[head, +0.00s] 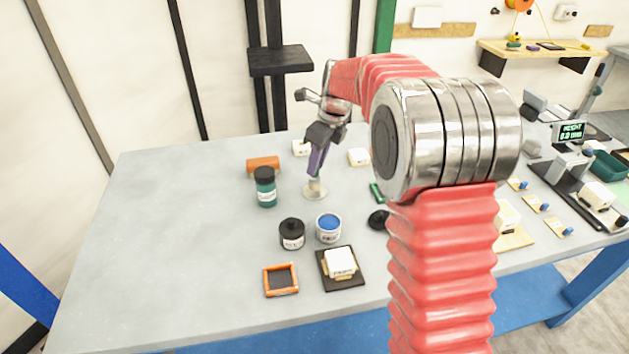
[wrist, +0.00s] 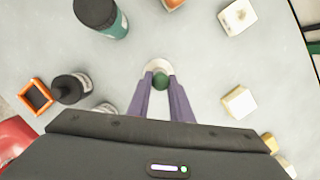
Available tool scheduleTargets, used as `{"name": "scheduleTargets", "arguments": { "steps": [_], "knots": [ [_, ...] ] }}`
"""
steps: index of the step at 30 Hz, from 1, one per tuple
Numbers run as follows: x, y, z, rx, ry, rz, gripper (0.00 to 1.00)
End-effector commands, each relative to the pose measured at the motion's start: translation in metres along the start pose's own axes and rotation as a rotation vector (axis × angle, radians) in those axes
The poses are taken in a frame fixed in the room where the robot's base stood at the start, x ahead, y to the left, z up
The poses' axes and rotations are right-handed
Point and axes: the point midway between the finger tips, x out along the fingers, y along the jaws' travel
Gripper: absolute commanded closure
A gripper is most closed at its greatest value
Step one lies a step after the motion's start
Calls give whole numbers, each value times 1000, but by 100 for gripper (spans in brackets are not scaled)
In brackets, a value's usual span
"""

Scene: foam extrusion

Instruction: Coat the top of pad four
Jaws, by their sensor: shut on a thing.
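My gripper (head: 316,172) points down over the table, its purple fingers closed just above a small silver round stand (head: 315,190). In the wrist view my gripper (wrist: 161,85) is shut on a small round green thing (wrist: 160,80), which lies over the pale round base (wrist: 158,65). I cannot tell whether the green thing is still touching the stand. White pad-like blocks stand around: one (head: 340,261) on a dark mat at the front, two (head: 300,147) (head: 358,157) at the back. No numbers are readable, so I cannot tell which is pad four.
A green bottle (head: 265,188) stands just left of my gripper. A black-capped bottle (head: 292,234), a blue-topped jar (head: 328,227) and an orange-framed dark tray (head: 281,279) are in front. The table's left side is clear.

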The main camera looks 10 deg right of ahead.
Motion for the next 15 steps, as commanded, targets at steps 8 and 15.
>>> {"name": "scheduleTargets", "arguments": {
  "steps": [8,15],
  "knots": [
    [-12,0,3,-1,-1,-2,100],
    [-22,0,6,0,-2,-2,100]
  ]
}}
